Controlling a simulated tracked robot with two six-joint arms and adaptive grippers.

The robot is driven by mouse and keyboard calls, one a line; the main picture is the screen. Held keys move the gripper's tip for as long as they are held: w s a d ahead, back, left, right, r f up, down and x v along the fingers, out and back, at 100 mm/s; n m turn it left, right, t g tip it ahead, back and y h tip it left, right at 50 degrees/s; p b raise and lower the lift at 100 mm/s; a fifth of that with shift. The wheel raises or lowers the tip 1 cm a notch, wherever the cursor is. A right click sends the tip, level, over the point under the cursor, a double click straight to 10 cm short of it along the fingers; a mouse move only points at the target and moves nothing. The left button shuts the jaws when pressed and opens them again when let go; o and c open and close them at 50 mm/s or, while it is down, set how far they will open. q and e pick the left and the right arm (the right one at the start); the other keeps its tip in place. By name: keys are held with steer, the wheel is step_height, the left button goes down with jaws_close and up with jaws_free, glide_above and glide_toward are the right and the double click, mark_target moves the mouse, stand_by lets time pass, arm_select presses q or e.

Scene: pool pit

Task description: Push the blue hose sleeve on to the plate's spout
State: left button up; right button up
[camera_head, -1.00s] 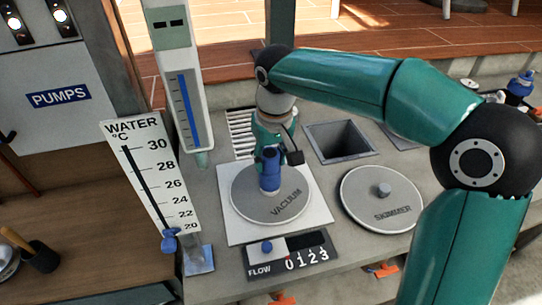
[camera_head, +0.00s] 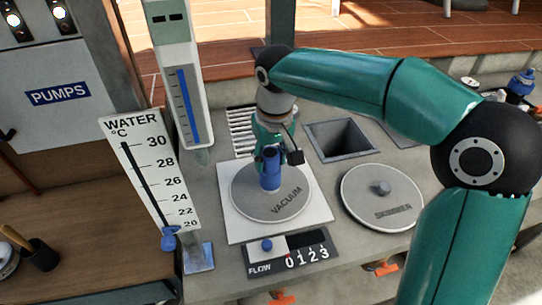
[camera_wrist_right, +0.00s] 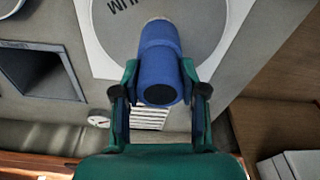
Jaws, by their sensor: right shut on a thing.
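The blue hose sleeve (camera_head: 270,170) stands about upright over the middle of the round grey vacuum plate (camera_head: 245,205). My right gripper (camera_head: 268,150) is shut on the sleeve near its upper end. In the right wrist view the sleeve (camera_wrist_right: 160,55) sits between the two fingers of the gripper (camera_wrist_right: 160,85), its dark open end facing the camera. The sleeve's far end meets a pale ring at the plate (camera_wrist_right: 120,35). The spout itself is hidden by the sleeve, so I cannot tell how far it is on. My left gripper is out of view.
A skimmer lid (camera_head: 375,205) lies right of the plate, with a square open pit (camera_head: 341,142) behind it. A flow counter (camera_head: 290,253) is in front. A water thermometer board (camera_head: 146,175) and a tall gauge (camera_head: 183,100) stand at left.

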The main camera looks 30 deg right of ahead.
steer(key=shift+f, duration=0.1)
steer(key=o, duration=1.4)
steer(key=shift+r+p, duration=2.25)
steer(key=shift+r, duration=0.3)
steer(key=shift+r+p, duration=1.9)
steer(key=shift+r, duration=0.1)
